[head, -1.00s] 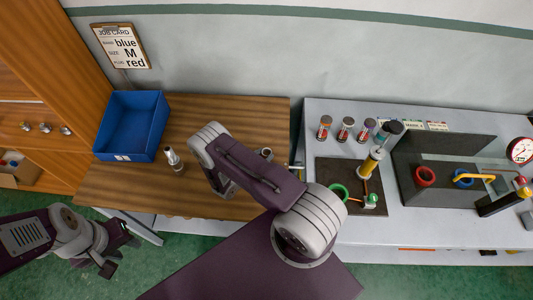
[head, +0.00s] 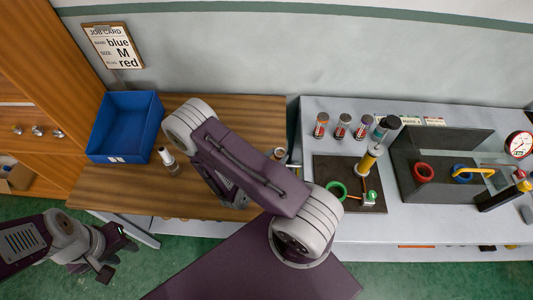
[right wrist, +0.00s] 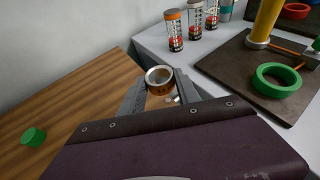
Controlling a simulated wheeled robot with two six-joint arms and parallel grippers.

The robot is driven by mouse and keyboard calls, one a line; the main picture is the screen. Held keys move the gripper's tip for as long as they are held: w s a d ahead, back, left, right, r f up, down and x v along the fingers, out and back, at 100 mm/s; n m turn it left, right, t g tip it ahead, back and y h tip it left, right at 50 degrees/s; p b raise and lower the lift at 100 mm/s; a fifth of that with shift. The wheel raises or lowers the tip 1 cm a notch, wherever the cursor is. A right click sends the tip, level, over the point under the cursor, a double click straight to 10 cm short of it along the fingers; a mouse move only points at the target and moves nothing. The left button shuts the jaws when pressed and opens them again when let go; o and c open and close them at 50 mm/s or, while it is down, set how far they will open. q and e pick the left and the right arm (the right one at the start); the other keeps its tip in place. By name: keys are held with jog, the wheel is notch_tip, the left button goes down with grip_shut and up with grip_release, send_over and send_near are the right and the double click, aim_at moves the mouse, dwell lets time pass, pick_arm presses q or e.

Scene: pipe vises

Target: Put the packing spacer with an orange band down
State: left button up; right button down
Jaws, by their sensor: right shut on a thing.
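My right gripper (right wrist: 160,92) is shut on the packing spacer with an orange band (right wrist: 158,82), a short silver ring with an orange-brown side. The spacer sits between the fingertips with its open end up. In the head view the spacer (head: 279,154) shows just past my right arm, near the right end of the wooden bench; that arm hides most of the gripper. I cannot tell whether the spacer touches the bench. My left gripper (head: 117,250) is open and empty at lower left, over the green floor.
The wooden bench (head: 120,190) holds a blue bin (head: 122,158) and a small pale bottle (head: 168,158). A green cap (right wrist: 33,137) lies on the wood. The grey bench to the right holds several canisters, a dark board (head: 330,175) with a green ring (head: 336,190), and a vise.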

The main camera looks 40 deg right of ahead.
jog(key=shift+s+r, duration=0.35)
jog(key=shift+s, duration=0.2)
jog(key=shift+s+r, duration=0.3)
jog(key=shift+s, duration=0.25)
